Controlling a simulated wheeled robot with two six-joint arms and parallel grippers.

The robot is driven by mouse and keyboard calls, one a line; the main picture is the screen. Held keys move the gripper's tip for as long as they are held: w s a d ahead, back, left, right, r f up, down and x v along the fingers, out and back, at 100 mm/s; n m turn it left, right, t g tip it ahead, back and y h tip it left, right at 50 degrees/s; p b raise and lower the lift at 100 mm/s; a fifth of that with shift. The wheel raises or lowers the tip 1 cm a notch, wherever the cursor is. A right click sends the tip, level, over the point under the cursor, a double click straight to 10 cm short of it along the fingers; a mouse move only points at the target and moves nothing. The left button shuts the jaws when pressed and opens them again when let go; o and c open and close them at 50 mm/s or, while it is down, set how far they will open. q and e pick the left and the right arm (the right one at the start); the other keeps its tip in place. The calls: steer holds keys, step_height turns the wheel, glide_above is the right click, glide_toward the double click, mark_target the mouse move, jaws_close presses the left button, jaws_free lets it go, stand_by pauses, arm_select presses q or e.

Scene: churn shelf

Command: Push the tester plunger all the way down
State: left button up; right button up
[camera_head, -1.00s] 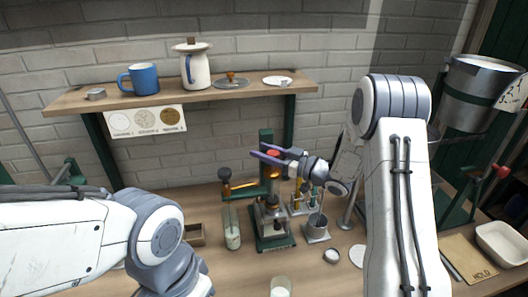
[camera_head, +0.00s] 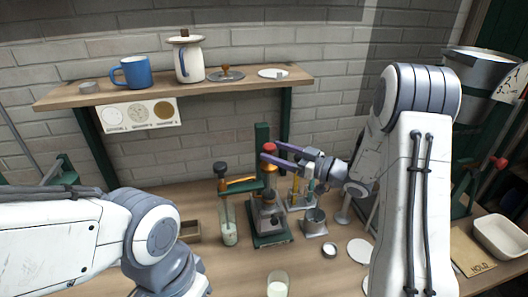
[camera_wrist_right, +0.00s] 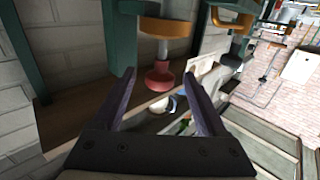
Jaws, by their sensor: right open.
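The tester (camera_head: 270,232) is a green stand with a post on the bench in the head view. Its plunger has a red knob (camera_head: 269,148) at the top. The right wrist view shows the knob (camera_wrist_right: 160,75) upside down, with a stretch of bare grey rod between it and the orange collar (camera_wrist_right: 165,27). My right gripper (camera_head: 266,153) is open, with its purple fingers at the height of the knob. In the wrist view the knob lies between the fingertips (camera_wrist_right: 160,78), apart from both. My left gripper is out of frame; only its arm shows at lower left.
A metal cup (camera_head: 315,222) and a small rack (camera_head: 299,201) stand on the right. A glass (camera_head: 277,284) is in front. A shelf (camera_head: 230,90) with a blue mug (camera_head: 131,73) is above.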

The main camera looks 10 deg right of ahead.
steer(key=b+v, duration=0.1)
steer(key=v, duration=0.4)
steer(key=shift+s, duration=0.1)
stand_by(0.3)
